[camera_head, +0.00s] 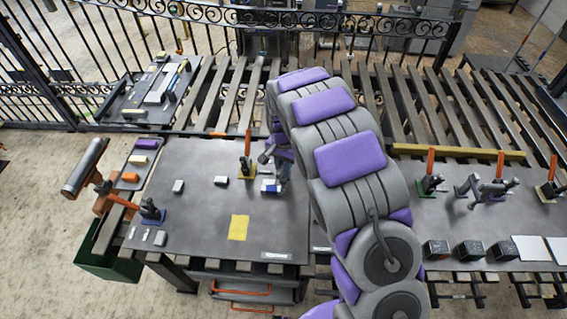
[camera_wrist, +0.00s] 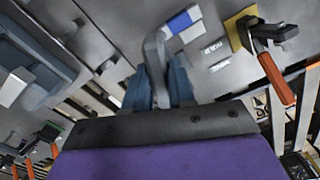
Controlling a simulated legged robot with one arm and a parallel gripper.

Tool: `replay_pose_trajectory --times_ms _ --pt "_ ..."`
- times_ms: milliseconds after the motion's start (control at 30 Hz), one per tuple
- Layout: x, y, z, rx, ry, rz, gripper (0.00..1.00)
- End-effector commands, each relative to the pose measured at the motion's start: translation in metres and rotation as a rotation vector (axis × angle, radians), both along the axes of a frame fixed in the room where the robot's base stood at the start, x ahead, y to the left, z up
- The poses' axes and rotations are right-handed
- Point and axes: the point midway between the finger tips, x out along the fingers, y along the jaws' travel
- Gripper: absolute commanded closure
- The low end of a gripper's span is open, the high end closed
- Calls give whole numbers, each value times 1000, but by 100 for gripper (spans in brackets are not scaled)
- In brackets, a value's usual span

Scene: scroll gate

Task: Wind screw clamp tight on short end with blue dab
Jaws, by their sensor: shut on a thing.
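My gripper (camera_wrist: 160,85) has its blue-grey fingers closed around a grey bent bar (camera_wrist: 154,48), which curves to the right at its far end. In the head view my gripper (camera_head: 275,163) is low over the dark table, partly hidden by my arm. A small white block with a blue patch (camera_wrist: 181,20) lies just beyond the bar's curved end; it also shows in the head view (camera_head: 270,187). I cannot tell whether they touch. A clamp with an orange handle and yellow base (camera_head: 246,165) stands to the left of my gripper; it is at upper right in the wrist view (camera_wrist: 268,38).
A clamp on a blue base (camera_head: 150,212) stands at the table's left edge. More orange-handled clamps (camera_head: 431,183) and black blocks (camera_head: 470,250) are on the right table.

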Motion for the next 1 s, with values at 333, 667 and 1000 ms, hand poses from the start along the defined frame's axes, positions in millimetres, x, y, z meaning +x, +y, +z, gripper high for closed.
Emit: replay_pose_trajectory --times_ms 333,667,1000 --pt "2 2 3 5 -9 -29 100" --pt "2 2 2 3 -7 -27 66" --pt "1 0 1 2 -2 -27 55"
